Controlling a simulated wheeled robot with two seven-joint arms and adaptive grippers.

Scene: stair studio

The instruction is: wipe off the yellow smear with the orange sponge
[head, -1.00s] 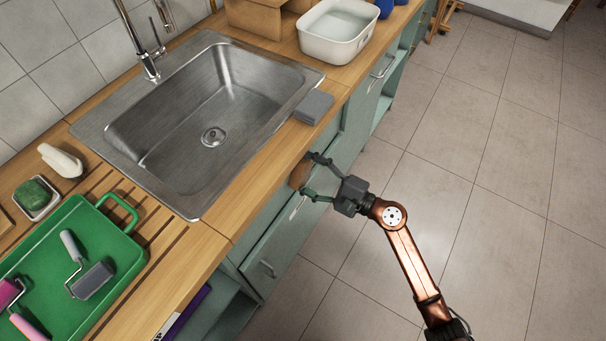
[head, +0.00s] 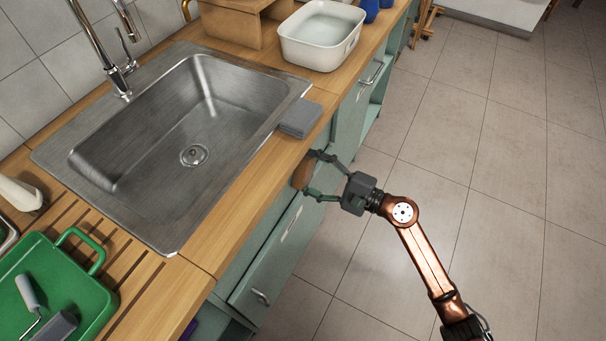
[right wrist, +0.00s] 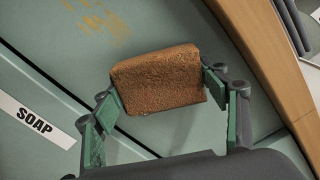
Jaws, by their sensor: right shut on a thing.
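The orange sponge (right wrist: 160,80), brownish-orange and blocky, is between the fingers of my right gripper (right wrist: 165,95) in the right wrist view. The gripper is shut on its two ends. In the head view the right gripper (head: 313,177) holds the sponge (head: 302,173) close to the green cabinet front below the counter edge. Whether the sponge touches the front I cannot tell. The yellow smear (right wrist: 118,30) shows as faint streaks on the green front, just above the sponge in the right wrist view. In the head view I cannot make out the smear. My left gripper is out of view.
A label reading SOAP (right wrist: 37,120) is on the cabinet front. A grey cloth or block (head: 299,118) lies on the wooden counter beside the sink (head: 165,190). A white basin (head: 318,52) and a green tray (head: 95,295) stand on the counter. The floor at right is clear.

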